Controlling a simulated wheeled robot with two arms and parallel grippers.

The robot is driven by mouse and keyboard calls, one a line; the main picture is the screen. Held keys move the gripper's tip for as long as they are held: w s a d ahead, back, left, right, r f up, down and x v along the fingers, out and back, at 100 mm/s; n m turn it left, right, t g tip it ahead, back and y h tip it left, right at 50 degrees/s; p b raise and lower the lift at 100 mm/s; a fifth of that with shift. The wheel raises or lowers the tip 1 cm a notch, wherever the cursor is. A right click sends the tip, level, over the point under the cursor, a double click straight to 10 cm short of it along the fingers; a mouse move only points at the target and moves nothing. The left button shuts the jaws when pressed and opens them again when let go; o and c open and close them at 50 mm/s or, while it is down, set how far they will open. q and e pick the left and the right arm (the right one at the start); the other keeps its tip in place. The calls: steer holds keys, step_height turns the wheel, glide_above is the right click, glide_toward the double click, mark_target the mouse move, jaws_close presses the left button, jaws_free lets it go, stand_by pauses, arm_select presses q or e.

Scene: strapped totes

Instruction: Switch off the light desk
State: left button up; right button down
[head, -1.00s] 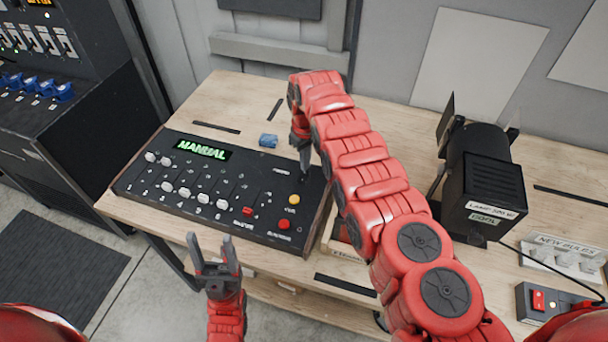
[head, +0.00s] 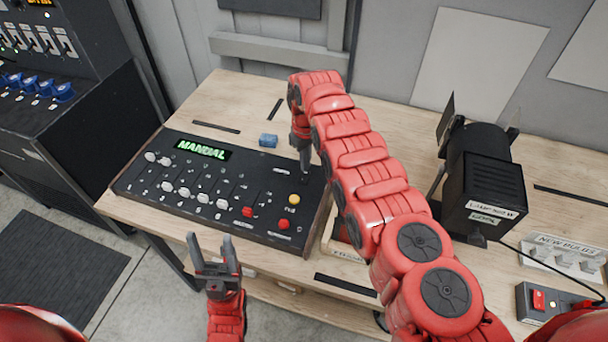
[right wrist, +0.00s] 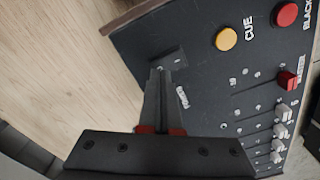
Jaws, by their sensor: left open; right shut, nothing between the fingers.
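The light desk (head: 150,192) is a black console with a green display (head: 203,149) reading "MANUAL", white and red sliders, a yellow button (head: 294,199) and a red button (head: 284,224). It also shows in the right wrist view (right wrist: 210,80). My right gripper (head: 305,172) is shut and empty, pointing down at the desk's back right corner. In the right wrist view its fingertips (right wrist: 160,72) are at a small dark plate near the word "POWER"; the fingers hide part of it, and I cannot tell whether they touch. My left gripper (head: 214,245) is open and empty in front of the desk.
A blue object (head: 268,140) lies behind the desk. A black lamp (head: 482,180) stands at right, with a bulb rack (head: 563,256) and a red-switched box (head: 540,301) near it. A box labelled at its front (head: 345,250) sits partly under my right arm.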

mark_target(306, 172)
steer(key=shift+f+b, duration=0.8)
steer(key=shift+f, duration=0.05)
stand_by(0.3)
step_height(306, 172, up, 5)
steer(key=p, duration=0.4)
steer(key=shift+r+p, duration=0.75)
steer(key=shift+r, duration=0.3)
